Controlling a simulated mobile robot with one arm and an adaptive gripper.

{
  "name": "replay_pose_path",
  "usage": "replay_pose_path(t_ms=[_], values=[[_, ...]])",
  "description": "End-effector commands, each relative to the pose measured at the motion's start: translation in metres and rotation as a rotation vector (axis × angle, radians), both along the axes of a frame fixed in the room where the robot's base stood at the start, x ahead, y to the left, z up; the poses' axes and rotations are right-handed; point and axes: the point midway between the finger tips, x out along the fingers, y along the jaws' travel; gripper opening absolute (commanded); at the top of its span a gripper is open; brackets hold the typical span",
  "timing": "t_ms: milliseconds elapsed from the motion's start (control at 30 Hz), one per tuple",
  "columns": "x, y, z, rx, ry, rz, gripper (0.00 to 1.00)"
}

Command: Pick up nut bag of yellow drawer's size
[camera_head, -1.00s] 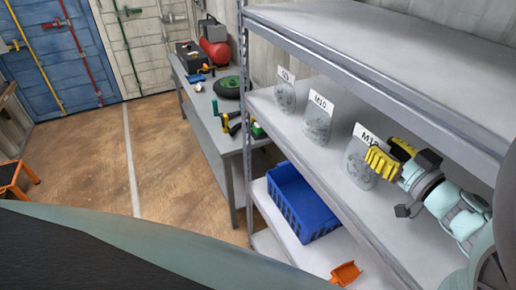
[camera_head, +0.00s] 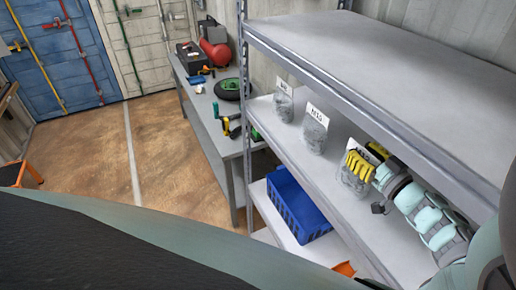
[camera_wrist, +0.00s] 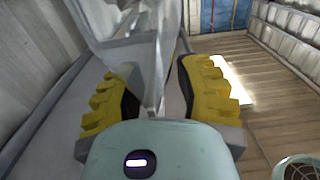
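Three clear nut bags with white label cards stand in a row on the middle shelf. The far bag (camera_head: 284,104) has a label too small to read. The middle bag (camera_head: 315,132) appears labelled M10. The near bag (camera_head: 352,182) has a label partly hidden by my gripper (camera_head: 360,165). My gripper has yellow ribbed fingers and is at the near bag's upper part. In the wrist view, my gripper (camera_wrist: 158,95) is open, its fingers on either side of a clear bag (camera_wrist: 152,60). I cannot tell whether they touch it. No yellow drawer is in view.
The upper shelf (camera_head: 370,60) is close above my arm. A blue crate (camera_head: 298,208) and an orange bin (camera_head: 344,268) are on the lower shelf. A grey workbench (camera_head: 205,115) with tools stands behind.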

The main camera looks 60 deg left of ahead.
Motion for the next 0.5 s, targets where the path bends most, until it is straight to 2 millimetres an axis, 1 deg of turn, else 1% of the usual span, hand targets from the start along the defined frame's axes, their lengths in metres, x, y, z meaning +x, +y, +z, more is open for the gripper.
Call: replay_pose_path(t_ms=[33,300,500], values=[[-0.0003,0.0005,0.0001,0.000,0.000,0.002,0.27],[0.0001,0.0000,0.0003,0.000,0.000,0.000,0.00],[0.0003,-0.0002,0.0004,0.001,0.000,-0.001,0.00]])
